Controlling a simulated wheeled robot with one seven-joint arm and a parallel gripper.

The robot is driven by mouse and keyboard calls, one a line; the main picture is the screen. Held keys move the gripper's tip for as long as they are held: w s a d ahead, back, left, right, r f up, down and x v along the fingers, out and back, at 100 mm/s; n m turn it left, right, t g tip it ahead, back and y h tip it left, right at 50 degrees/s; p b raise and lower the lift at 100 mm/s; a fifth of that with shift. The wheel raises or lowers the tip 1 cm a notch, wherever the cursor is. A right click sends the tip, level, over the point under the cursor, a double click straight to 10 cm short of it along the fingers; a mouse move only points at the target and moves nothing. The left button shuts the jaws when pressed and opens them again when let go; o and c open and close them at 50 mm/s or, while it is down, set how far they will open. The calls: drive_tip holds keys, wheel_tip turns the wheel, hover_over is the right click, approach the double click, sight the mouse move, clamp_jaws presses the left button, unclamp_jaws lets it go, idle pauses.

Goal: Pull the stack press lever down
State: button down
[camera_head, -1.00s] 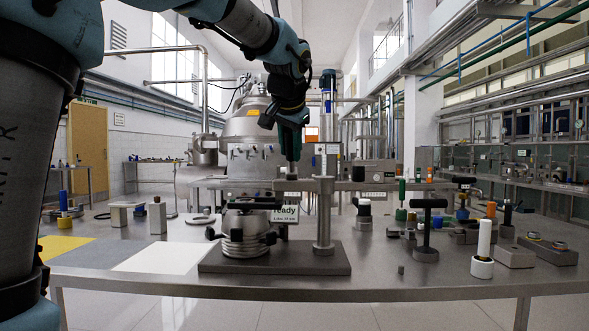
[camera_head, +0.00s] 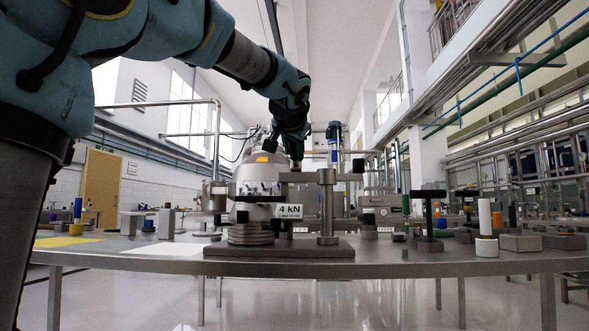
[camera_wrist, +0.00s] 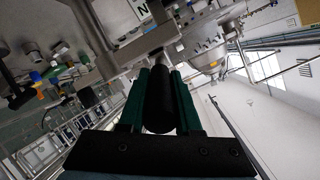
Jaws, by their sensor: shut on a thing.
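The stack press stands on a dark base plate (camera_head: 280,249) in the head view, with an upright steel column (camera_head: 328,215) and a grey crossbar (camera_head: 305,177). A stack of metal discs (camera_head: 250,234) sits under its left side. A white display (camera_head: 289,211) on it reads "4 kN". My gripper (camera_head: 297,162) is at the crossbar from above. In the wrist view, my green fingers (camera_wrist: 164,78) are shut around the lever's black cylindrical handle (camera_wrist: 159,105). The handle is mostly hidden in the head view.
A black T-handled stand (camera_head: 429,215) and a white cylinder in a holder (camera_head: 486,220) stand to the right. Grey blocks (camera_head: 521,243) lie beyond them. A yellow mat (camera_head: 65,242) lies at the left of the steel table (camera_head: 400,262). A large vessel (camera_head: 262,175) stands behind.

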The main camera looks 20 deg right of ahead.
drive_tip(key=shift+s+f+t+h+b, duration=0.1)
drive_tip(key=shift+f+t+h+b, duration=0.25)
drive_tip(key=shift+b, duration=1)
drive_tip(key=c, duration=0.6)
unclamp_jaws()
drive_tip(key=v, duration=1)
drive_tip(key=shift+s+r+p, duration=0.15)
drive_tip(key=shift+s+p, duration=0.2)
drive_tip(key=shift+p, duration=0.05)
drive_tip(key=shift+a, duration=0.15)
